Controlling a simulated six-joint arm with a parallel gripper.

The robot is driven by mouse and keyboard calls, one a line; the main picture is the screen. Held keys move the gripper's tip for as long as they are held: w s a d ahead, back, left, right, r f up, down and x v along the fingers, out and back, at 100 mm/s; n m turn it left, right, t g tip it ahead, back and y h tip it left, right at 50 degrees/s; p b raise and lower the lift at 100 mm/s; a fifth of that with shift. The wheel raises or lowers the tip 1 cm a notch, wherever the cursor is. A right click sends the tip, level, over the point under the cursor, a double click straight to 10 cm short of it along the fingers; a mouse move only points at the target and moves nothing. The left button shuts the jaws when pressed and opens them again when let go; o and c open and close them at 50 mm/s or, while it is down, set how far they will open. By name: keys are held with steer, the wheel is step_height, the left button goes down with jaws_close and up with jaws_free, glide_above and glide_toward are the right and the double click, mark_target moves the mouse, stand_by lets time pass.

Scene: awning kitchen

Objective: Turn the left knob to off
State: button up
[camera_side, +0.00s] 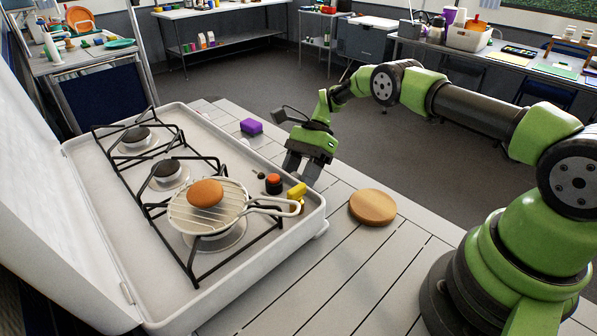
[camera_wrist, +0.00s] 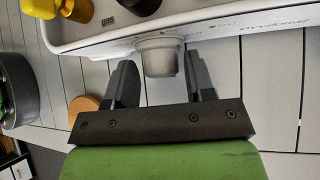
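The white stove (camera_side: 88,200) stands open on the slatted table. In the wrist view, a pale round knob (camera_wrist: 160,58) sticks out from the stove's front panel. It lies between the two fingers of my gripper (camera_wrist: 158,75), with a visible gap on each side. My gripper (camera_side: 300,172) is open, points down at the stove's front edge and holds nothing. In the side view it hides this part of the front, so the knob does not show clearly there. Only one knob shows in the wrist view, and its setting is not readable.
A yellow bottle (camera_side: 297,192) and a black-and-red jar (camera_side: 273,184) stand at the stove's front corner. A wooden disc (camera_side: 372,207) and a purple block (camera_side: 251,126) lie on the table.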

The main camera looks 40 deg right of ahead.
mark_target(298, 175)
steer(key=shift+o, duration=0.4)
steer(key=shift+w+d+r, duration=0.15)
steer(key=shift+d+r, duration=0.1)
steer(key=v, duration=0.4)
step_height(298, 175, up, 7)
steer(key=shift+r, duration=0.1)
